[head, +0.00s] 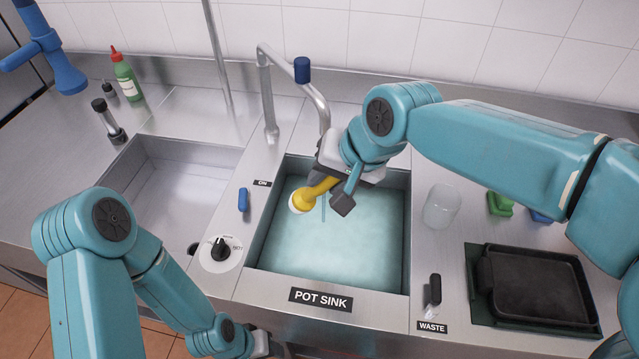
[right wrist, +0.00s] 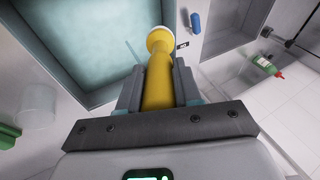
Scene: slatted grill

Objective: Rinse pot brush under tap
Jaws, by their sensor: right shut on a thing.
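The yellow pot brush (head: 316,193) has a white bristle head and is tilted over the pot sink (head: 330,245). My right gripper (head: 336,183) is shut on its handle. In the right wrist view, the brush (right wrist: 158,75) points away between the fingers of my gripper (right wrist: 157,90). The metal tap (head: 315,97) arches over the sink's back, its outlet hidden behind my gripper. A thin water stream (head: 323,207) shows just right of the brush head. I cannot tell whether it touches the bristles. My left gripper (head: 262,343) is low at the front edge, its fingers mostly cut off.
Pale blue-green water fills the pot sink. A blue lever (head: 243,200) by the ON label and a black dial (head: 219,249) are left of it. A clear glass (head: 441,206), a WASTE lever (head: 435,290) and a black tray (head: 535,287) are right. An empty basin (head: 165,175) is left.

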